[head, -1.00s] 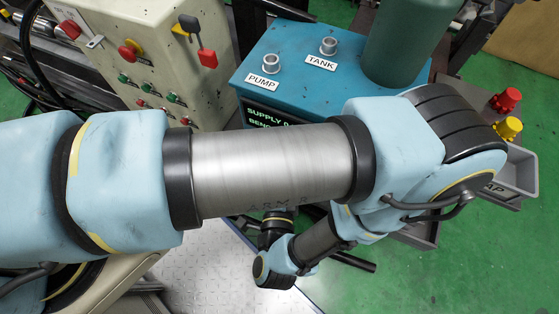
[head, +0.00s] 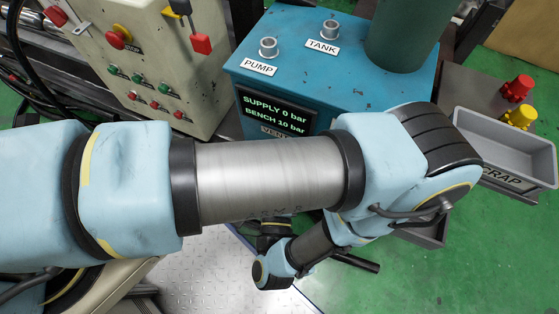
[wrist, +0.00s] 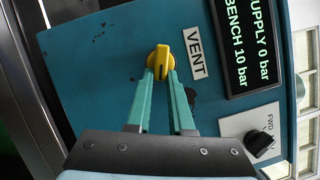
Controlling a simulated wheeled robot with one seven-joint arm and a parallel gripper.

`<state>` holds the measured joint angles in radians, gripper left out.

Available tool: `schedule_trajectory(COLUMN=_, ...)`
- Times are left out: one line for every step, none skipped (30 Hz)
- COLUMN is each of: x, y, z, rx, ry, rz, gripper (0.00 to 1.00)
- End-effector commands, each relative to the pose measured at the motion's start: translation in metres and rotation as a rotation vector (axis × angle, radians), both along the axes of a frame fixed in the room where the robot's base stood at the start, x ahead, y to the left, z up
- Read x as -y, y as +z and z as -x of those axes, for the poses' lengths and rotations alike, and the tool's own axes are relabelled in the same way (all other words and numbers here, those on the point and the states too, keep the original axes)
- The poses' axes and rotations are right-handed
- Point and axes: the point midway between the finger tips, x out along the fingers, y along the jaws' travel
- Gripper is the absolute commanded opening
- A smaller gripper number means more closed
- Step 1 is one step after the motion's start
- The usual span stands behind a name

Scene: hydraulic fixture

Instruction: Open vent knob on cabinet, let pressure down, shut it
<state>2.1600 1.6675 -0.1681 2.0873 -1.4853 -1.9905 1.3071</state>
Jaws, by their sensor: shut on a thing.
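The blue cabinet (head: 300,85) stands ahead of me, with PUMP and TANK ports on top. Its front display (head: 274,112) reads SUPPLY 0 bar and BENCH 10 bar. In the wrist view, the yellow vent knob (wrist: 159,62) sits on the cabinet face beside the VENT label (wrist: 196,53). My gripper (wrist: 160,76) is shut on the yellow knob, its two green fingers on either side of it. In the head view my own arm hides the knob and the gripper.
A black FWD selector (wrist: 258,143) sits on the same cabinet face. A control box (head: 150,60) with buttons and a red-handled lever stands at the left. A grey SCRAP bin (head: 510,150) and red and yellow caps (head: 518,100) are at the right.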

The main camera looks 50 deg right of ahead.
Motion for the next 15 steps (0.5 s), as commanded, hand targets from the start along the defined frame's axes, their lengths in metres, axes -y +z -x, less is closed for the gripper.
schedule_trajectory(x=-0.0003, y=-0.0016, z=0.0001, rx=0.001, ry=-0.001, rz=-0.004, gripper=0.0)
schedule_trajectory(x=-0.0003, y=-0.0015, z=0.0001, rx=0.002, ry=-0.001, rz=-0.004, gripper=0.0)
schedule_trajectory(x=-0.0003, y=-0.0015, z=0.0001, rx=0.003, ry=-0.001, rz=-0.005, gripper=0.0)
schedule_trajectory(x=-0.0003, y=-0.0014, z=0.0002, rx=0.004, ry=-0.001, rz=-0.004, gripper=0.0)
schedule_trajectory(x=-0.0003, y=-0.0014, z=0.0002, rx=0.004, ry=-0.001, rz=-0.004, gripper=0.0)
schedule_trajectory(x=-0.0003, y=-0.0014, z=0.0002, rx=0.004, ry=-0.001, rz=-0.004, gripper=0.0)
schedule_trajectory(x=-0.0003, y=-0.0013, z=0.0002, rx=0.004, ry=-0.001, rz=-0.004, gripper=0.0)
schedule_trajectory(x=-0.0003, y=-0.0013, z=0.0002, rx=0.004, ry=-0.001, rz=-0.004, gripper=0.0)
schedule_trajectory(x=-0.0003, y=-0.0013, z=0.0002, rx=0.004, ry=-0.001, rz=-0.005, gripper=0.0)
schedule_trajectory(x=-0.0003, y=-0.0013, z=0.0002, rx=0.004, ry=-0.001, rz=-0.005, gripper=0.0)
schedule_trajectory(x=-0.0003, y=-0.0013, z=0.0002, rx=0.004, ry=-0.001, rz=-0.005, gripper=0.0)
schedule_trajectory(x=-0.0003, y=-0.0013, z=0.0002, rx=0.004, ry=-0.001, rz=-0.005, gripper=0.0)
schedule_trajectory(x=-0.0003, y=-0.0013, z=0.0002, rx=0.003, ry=-0.001, rz=-0.005, gripper=0.21)
schedule_trajectory(x=-0.0003, y=-0.0013, z=0.0002, rx=0.003, ry=-0.001, rz=-0.005, gripper=0.24)
schedule_trajectory(x=-0.0002, y=-0.0012, z=0.0002, rx=0.004, ry=-0.001, rz=-0.004, gripper=0.29)
